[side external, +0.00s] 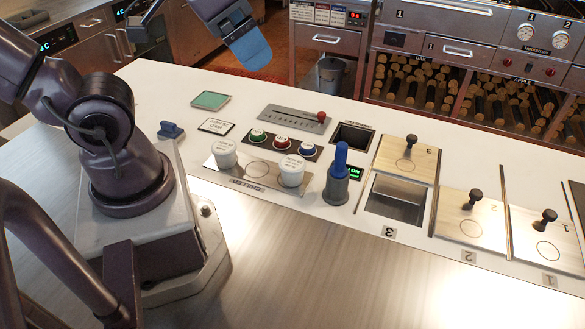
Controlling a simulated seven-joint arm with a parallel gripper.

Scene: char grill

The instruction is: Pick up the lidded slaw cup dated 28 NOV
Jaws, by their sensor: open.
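Two white lidded cups stand upright on a metal plate marked CHILLED (258,186). The left cup (224,155) is at the plate's left end, and the right cup (291,171) is at its right end. Both lids carry small dark print that I cannot read, so I cannot tell which is dated 28 NOV. An empty ring mark lies between them. My gripper (247,45) is raised at the top of the side external view, beyond the cups and well apart from them. Its blue part shows, and I see nothing held.
Green, red and blue buttons (282,142) sit just behind the cups. A blue-handled tool (341,165) stands right of the right cup. Beyond it are an open bin (397,200) and knobbed lids (473,212). A printed card (216,126) lies behind the left cup.

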